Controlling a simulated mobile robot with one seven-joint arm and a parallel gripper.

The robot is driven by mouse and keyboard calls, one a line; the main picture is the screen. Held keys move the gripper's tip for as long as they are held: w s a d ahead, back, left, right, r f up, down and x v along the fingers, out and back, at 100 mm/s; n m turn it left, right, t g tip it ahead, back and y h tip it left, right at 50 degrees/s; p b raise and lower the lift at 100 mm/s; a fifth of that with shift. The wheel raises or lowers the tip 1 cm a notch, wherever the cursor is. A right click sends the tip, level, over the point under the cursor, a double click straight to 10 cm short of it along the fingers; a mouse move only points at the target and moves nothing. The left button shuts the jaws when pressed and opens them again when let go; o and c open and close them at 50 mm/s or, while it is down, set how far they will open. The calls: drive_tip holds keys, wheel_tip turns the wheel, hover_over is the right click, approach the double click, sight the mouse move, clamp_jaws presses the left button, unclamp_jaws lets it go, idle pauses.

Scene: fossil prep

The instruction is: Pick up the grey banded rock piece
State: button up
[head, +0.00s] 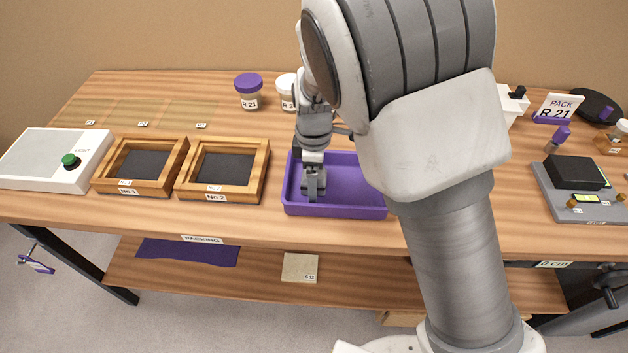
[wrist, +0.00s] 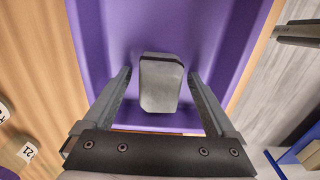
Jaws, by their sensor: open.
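The grey rock piece (wrist: 161,84) lies in the purple tray (wrist: 203,20) in the wrist view, between the two fingers of my gripper (wrist: 160,88). Its top is a paler grey than its far side; banding is hard to make out. The fingers stand open to its left and right, with a gap on each side. In the head view my gripper (head: 314,190) points down into the left part of the purple tray (head: 340,211). The rock cannot be made out clearly there, as my gripper and arm cover that area.
Two wooden frames (head: 180,187) with dark insets stand left of the tray. Jars, including a purple-lidded one (head: 248,92), stand behind. A black block (head: 575,172) rests on a scale at right. The tray's walls rise close around my gripper.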

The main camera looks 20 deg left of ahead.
clamp_jaws()
idle(0.4)
drive_tip(key=shift+r, duration=0.1)
